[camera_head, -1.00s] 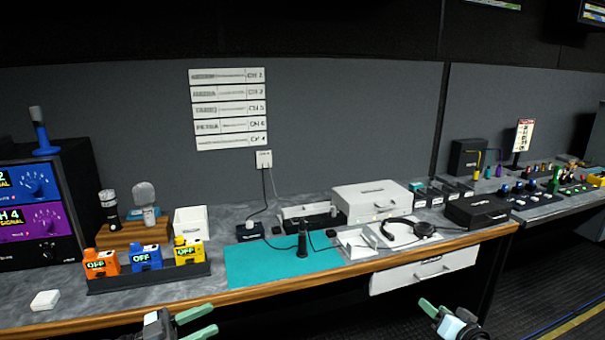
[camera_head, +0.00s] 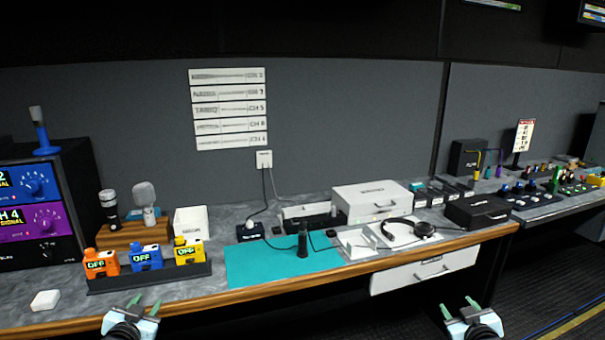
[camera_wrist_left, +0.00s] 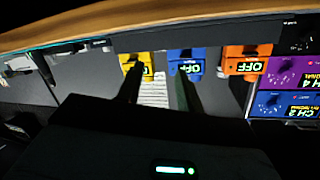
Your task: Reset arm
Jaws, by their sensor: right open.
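My left gripper (camera_head: 142,305) is at the bottom left of the head view, in front of the desk's wooden front edge. Its two green fingers are apart with nothing between them. In the left wrist view its dark fingers (camera_wrist_left: 160,90) are also spread, with the bodypacks beyond them. My right gripper (camera_head: 460,305) is at the bottom right of the head view, in front of the white drawer and below it. Its fingers are apart and empty. Neither gripper touches anything that I can see.
The desk (camera_head: 215,290) holds a teal mat (camera_head: 265,268) with a dark upright handheld device (camera_head: 303,242). Orange (camera_head: 101,263), blue (camera_head: 146,257) and yellow (camera_head: 189,251) bodypacks stand in a dark rack. A white drawer front (camera_head: 425,270) sits under the desk. Headphones (camera_head: 410,229) lie further right.

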